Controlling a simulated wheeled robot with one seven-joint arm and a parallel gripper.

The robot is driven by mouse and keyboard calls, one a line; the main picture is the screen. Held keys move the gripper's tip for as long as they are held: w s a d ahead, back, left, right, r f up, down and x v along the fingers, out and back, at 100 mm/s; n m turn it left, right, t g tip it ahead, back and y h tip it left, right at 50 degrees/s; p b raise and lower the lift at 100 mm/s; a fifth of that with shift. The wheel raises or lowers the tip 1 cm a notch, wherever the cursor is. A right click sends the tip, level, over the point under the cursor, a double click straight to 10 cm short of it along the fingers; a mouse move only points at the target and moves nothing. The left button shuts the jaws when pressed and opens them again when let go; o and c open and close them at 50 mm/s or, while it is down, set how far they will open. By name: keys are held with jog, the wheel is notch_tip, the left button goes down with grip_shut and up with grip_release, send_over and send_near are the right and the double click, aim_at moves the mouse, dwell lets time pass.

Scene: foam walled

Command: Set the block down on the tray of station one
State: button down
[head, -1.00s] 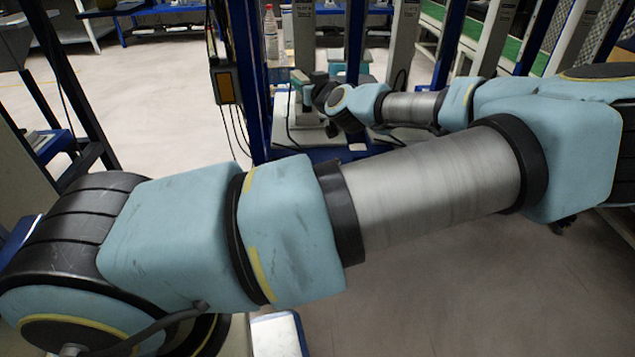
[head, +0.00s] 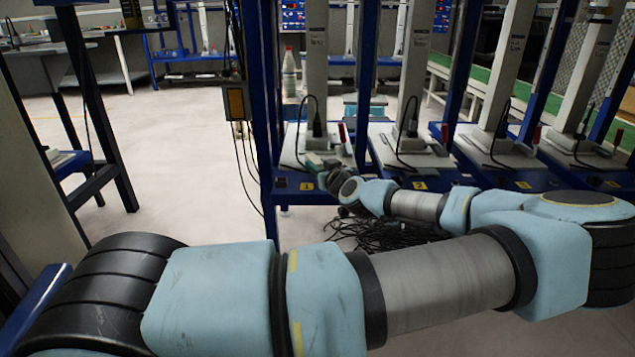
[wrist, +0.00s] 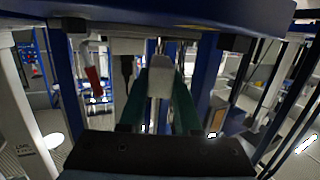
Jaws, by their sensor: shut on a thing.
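My gripper (wrist: 160,92) shows in the wrist view with two green fingers shut on a pale grey block (wrist: 160,78), held between the fingertips. In the head view my gripper (head: 314,162) is small and far off, at the front edge of station one. Station one's light grey tray (head: 291,150) lies on the blue frame marked 1, at the foot of a grey column. The head view does not show clearly whether the block touches the tray.
A grey column (head: 315,60) with a black cable rises behind the tray. A red-handled item (wrist: 94,82) hangs left of the fingers in the wrist view. More stations stand to the right. Black cables (head: 385,234) lie heaped on the floor. Open floor lies left.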

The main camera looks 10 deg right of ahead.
jog(key=shift+f+b, duration=0.5)
jog(key=shift+f, duration=1.35)
jog(key=shift+f, duration=0.2)
jog(key=c, duration=0.6)
grip_release()
jog(key=shift+r, duration=0.1)
jog(key=shift+r, duration=0.15)
jog(key=shift+s+d, duration=0.1)
jog(key=shift+s, duration=0.15)
jog(key=p+v, duration=0.1)
jog(key=v, duration=1)
jog(key=shift+s, duration=0.25)
